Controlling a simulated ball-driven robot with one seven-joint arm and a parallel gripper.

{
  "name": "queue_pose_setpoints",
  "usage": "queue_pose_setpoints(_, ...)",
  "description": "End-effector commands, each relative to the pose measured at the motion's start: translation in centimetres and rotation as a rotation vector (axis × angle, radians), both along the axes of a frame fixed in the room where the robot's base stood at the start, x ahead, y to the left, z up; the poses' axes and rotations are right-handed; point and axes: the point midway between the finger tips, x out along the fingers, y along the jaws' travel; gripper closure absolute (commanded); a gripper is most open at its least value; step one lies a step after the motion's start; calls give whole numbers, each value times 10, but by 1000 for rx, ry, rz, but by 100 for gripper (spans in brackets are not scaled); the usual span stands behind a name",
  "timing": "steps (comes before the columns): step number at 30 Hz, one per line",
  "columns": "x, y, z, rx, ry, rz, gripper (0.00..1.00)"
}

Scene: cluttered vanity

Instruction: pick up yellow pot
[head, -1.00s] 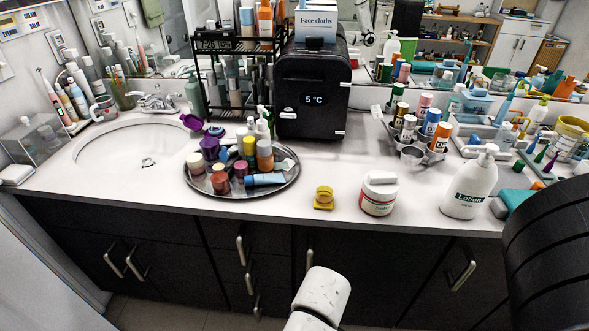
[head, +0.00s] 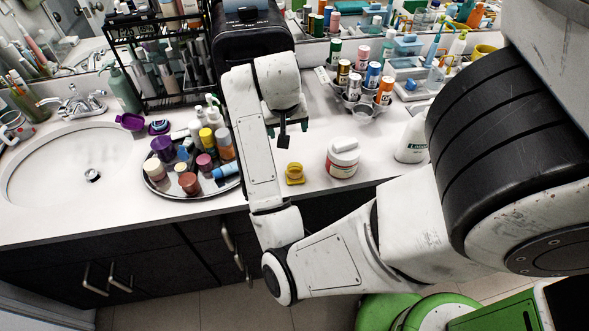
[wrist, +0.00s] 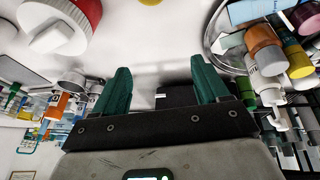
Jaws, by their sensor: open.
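The small yellow pot (head: 294,174) stands on the white counter, between the round tray and a white jar with a red band. In the wrist view only a sliver of yellow (wrist: 150,2) shows at the top edge, probably the same pot. My gripper (head: 284,141) hangs above and a little behind the pot in the head view, apart from it. In the wrist view its two green fingers (wrist: 162,80) are spread, with nothing between them.
A round tray (head: 160,187) crowded with bottles and jars stands left of the pot. The white jar (head: 342,158) is close on its right, with a lotion bottle (head: 411,140) beyond. A black box (head: 247,38) and a rack stand behind. Bare counter lies around the pot.

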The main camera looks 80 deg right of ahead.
Motion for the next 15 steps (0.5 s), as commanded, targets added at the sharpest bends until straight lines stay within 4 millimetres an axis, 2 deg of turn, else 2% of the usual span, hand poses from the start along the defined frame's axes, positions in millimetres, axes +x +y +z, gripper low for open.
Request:
queue_pose_setpoints(1, -6, -1, 6, 56, -22, -87, 26)
queue_pose_setpoints(6, -24, 13, -1, 235, -51, -301, 26)
queue_pose_setpoints(10, -28, 26, -7, 331, -58, -382, 26)
queue_pose_setpoints(15, -30, 34, -21, 377, -56, -414, 26)
